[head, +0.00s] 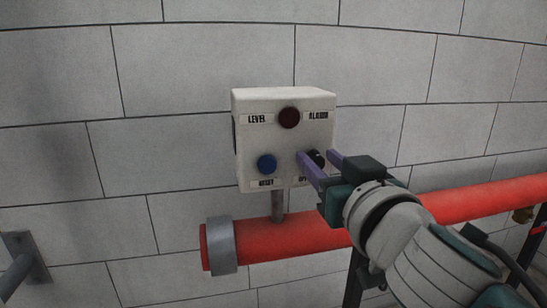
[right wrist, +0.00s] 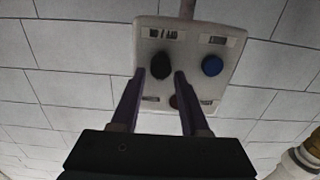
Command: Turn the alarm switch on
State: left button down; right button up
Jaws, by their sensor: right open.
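A pale control box (head: 245,104) is fixed to the wall and carries "LEVEL" and "ALARM" labels. Its black switch knob (head: 319,158) sits at the lower right, partly covered by my right gripper (head: 318,154). The right gripper is open, with its purple fingers pointing at the box. In the right wrist view, where the box appears upside down, the black knob (right wrist: 160,62) shows between and just beyond the fingertips (right wrist: 160,74). One finger is on each side of it; I cannot tell whether they touch it. The knob's setting is unclear. My left gripper is out of view.
A blue button (head: 267,164) is at the box's lower left and a dark red lamp (head: 289,117) at its top middle. A thick red pipe (head: 275,240) runs below the box. A grey bracket (head: 22,258) is at far left. The block wall around is bare.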

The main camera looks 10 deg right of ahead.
jog(key=shift+w, duration=0.6)
grip_shut()
